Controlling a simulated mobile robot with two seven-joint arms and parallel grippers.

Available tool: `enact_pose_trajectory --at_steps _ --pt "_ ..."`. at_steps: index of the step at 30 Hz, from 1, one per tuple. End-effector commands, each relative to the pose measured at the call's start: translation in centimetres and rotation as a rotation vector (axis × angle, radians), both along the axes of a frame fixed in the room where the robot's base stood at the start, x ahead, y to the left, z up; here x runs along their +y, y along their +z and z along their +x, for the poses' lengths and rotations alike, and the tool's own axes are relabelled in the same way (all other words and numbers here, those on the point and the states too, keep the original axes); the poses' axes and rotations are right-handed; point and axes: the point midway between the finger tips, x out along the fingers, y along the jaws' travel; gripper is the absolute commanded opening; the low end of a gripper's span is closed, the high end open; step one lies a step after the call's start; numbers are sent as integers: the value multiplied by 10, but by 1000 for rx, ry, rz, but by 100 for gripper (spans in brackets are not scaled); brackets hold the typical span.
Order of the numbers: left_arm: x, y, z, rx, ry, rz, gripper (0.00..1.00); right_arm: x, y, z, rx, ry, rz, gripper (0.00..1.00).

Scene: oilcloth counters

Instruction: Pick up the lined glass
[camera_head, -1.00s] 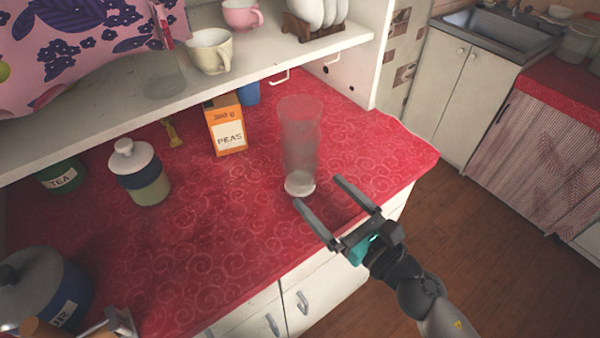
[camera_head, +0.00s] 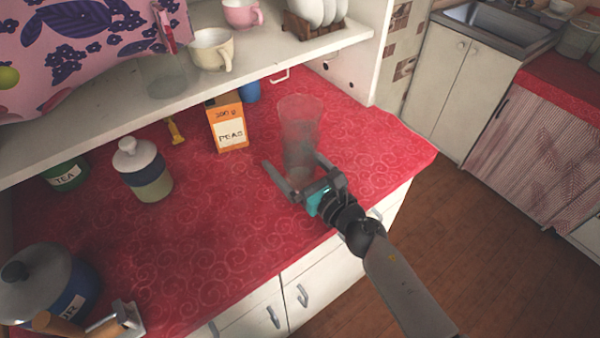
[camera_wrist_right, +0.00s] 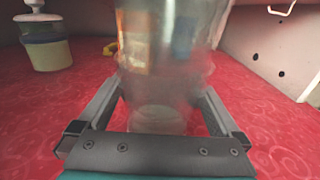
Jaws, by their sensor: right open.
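The lined glass (camera_head: 300,128), a tall clear tumbler, stands upright on the red counter near its front edge. My right gripper (camera_head: 295,168) is open around the lower part of the glass, one finger on each side. In the right wrist view the glass (camera_wrist_right: 165,75) stands between the two fingers of the gripper (camera_wrist_right: 160,100), and its base shows just past the palm. I cannot tell whether either finger touches it. My left gripper is not in view.
An orange peas box (camera_head: 228,124) stands behind and left of the glass. A lidded jar (camera_head: 146,172) stands further left, and a blue canister (camera_head: 48,285) is at the front left. A shelf (camera_head: 270,58) with cups overhangs the back. The counter's middle is clear.

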Motion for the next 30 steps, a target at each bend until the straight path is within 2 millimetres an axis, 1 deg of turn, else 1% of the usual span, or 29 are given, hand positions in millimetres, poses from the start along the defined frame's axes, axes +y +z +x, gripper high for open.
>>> enact_pose_trajectory --at_steps 7,8,30 --pt "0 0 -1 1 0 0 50 1 0 1 1 0 -1 100" --pt "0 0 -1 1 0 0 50 1 0 1 1 0 -1 98" --pt "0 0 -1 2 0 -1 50 0 0 1 1 -1 -1 14"
